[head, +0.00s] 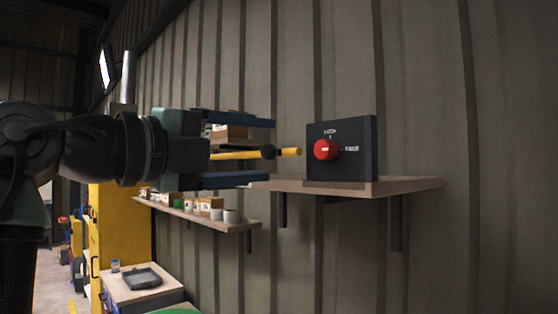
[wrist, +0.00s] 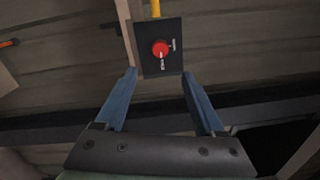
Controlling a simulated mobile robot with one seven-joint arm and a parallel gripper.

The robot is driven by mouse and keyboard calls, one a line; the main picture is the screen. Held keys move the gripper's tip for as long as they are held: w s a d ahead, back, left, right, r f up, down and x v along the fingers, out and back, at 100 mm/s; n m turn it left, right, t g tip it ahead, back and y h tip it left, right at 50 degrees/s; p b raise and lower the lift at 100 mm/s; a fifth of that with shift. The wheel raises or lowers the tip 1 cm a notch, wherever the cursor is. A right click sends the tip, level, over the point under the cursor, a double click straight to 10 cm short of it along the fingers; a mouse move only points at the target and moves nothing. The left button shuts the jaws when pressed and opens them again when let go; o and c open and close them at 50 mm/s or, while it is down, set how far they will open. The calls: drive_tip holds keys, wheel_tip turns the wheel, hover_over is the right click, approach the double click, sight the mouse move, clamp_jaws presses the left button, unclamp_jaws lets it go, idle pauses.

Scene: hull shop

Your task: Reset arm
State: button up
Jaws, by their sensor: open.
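My gripper (head: 262,152) reaches in from the left in the head view. Its two blue fingers are wide apart, one above the other, with nothing clamped between them. In the wrist view my gripper (wrist: 159,74) shows both fingers spread. A dark box (head: 358,158) with a round red knob (head: 325,149) stands upright on a wooden shelf (head: 410,186), to the right of my fingertips and apart from them. The box (wrist: 150,66) and its red knob (wrist: 160,48) also show beyond the fingertips in the wrist view. White lettering beside the knob is too small to read.
A yellow rod (head: 290,151) with a black part shows between the fingers and the box; its support is unclear. A lower shelf (head: 235,226) holds several small containers. A yellow cabinet (head: 125,235) and a bench with a grey tray (head: 142,279) stand lower left. Ribbed wall lies behind.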

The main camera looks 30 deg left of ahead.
drive_tip(key=shift+s+a, duration=0.1)
drive_tip(key=shift+s, duration=0.3)
drive_tip(key=shift+w, duration=0.1)
drive_tip(key=w+d+f+n+t+y, duration=0.1)
drive_tip(key=w+d+f+n+t, duration=0.1)
drive_tip(key=d+n, duration=0.4)
drive_tip(key=w+d+f+n+t+y, duration=0.1)
drive_tip(key=w+d+f+n+t, duration=0.15)
drive_tip(key=d+n, duration=0.3)
drive_tip(key=s+d+r+n+t+y, duration=0.1)
drive_tip(key=s+d+n+t+y, duration=0.3)
drive_tip(key=s+d+n, duration=0.7)
drive_tip(key=s+n+t, duration=0.1)
drive_tip(key=s+n, duration=0.1)
drive_tip(key=shift+s+d+t, duration=0.3)
drive_tip(key=shift+d+t, duration=0.05)
drive_tip(key=shift+r, duration=0.1)
drive_tip(key=shift+c, duration=0.3)
